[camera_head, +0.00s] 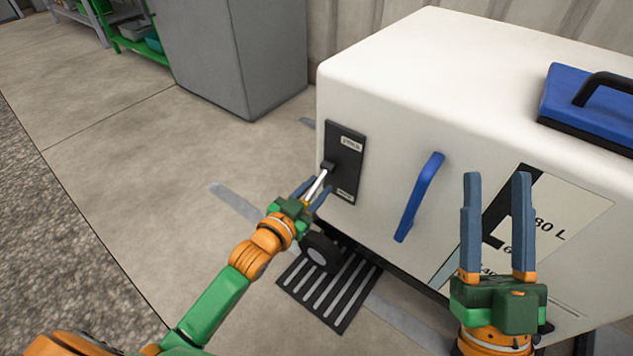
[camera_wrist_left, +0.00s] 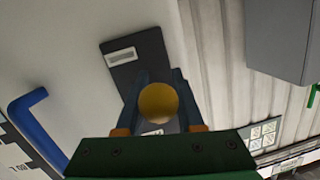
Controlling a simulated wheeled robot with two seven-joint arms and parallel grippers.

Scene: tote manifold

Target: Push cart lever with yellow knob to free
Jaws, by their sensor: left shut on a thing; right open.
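The cart (camera_head: 400,110) is a large white box with a black lever plate (camera_head: 347,140) on its left face. A silver lever (camera_head: 316,187) sticks out of the plate and slants down toward my left gripper (camera_head: 311,192). The round yellow knob (camera_wrist_left: 158,103) sits between the fingers of my left gripper in the left wrist view, and the gripper is shut on it. In the head view the knob is mostly hidden by the gripper. The plate has a pale label at its top and bottom, too small to read surely. My right gripper (camera_head: 497,182) is open and empty in front of the cart.
A blue handle (camera_head: 419,197) is on the cart face, right of the plate. A blue lid with a black handle (camera_head: 590,100) is on top. A wheel (camera_head: 320,252) and a striped floor grate (camera_head: 331,287) are below. A grey cabinet (camera_head: 230,60) stands behind.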

